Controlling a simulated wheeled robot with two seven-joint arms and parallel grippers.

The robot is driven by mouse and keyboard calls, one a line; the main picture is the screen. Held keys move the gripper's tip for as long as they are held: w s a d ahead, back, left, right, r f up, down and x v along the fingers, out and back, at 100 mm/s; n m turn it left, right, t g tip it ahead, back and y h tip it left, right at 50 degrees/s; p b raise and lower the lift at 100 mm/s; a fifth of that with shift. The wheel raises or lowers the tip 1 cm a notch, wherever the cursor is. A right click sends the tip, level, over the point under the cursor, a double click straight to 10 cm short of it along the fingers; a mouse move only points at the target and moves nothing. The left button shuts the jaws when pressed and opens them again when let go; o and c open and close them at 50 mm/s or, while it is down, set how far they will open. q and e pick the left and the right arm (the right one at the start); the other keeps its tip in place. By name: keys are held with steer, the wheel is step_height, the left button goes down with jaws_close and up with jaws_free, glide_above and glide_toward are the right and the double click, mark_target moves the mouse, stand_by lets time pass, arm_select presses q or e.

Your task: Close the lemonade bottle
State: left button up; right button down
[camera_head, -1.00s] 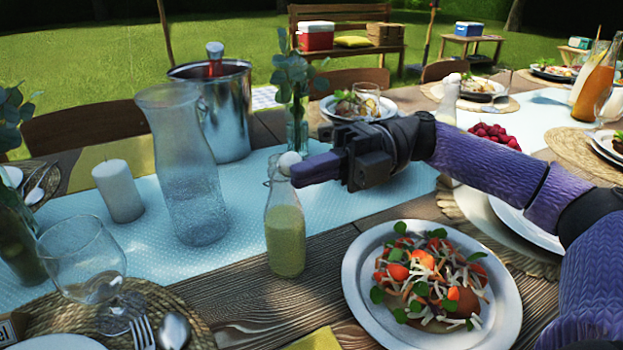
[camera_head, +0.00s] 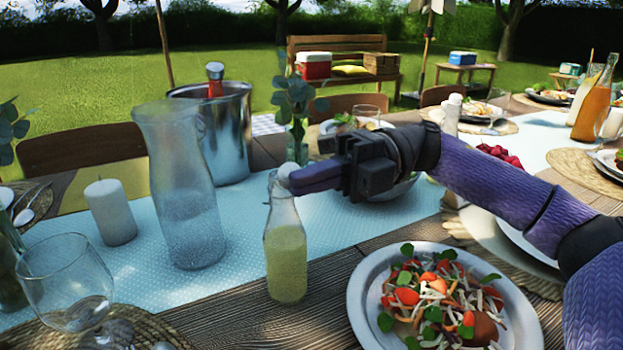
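The lemonade bottle (camera_head: 286,262) stands upright on the table, clear glass with pale yellow liquid in its lower part. Its small white ball-shaped stopper (camera_head: 287,170) shows at the mouth, on the right side. Whether it is seated in the mouth is not clear. My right gripper (camera_head: 300,180) reaches in from the right, with its purple fingertips at the bottle's mouth and against or just in front of the stopper. The fingers overlap from this side, so their gap is hidden. My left gripper is not in view.
A tall glass carafe (camera_head: 180,190) stands left of the bottle, with a white candle (camera_head: 110,212) beyond it. A metal ice bucket (camera_head: 228,135) is behind. A salad plate (camera_head: 365,292) lies to the right, under my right arm. A wine glass (camera_head: 65,275) stands at front left.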

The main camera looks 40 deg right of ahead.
steer(key=shift+w+d+r+p, duration=0.1)
steer(key=shift+w+r+p, duration=0.2)
steer(key=shift+w+p, duration=0.4)
steer(key=shift+s+r+b, duration=0.1)
steer(key=shift+s+b, duration=0.4)
steer(key=shift+s, duration=0.1)
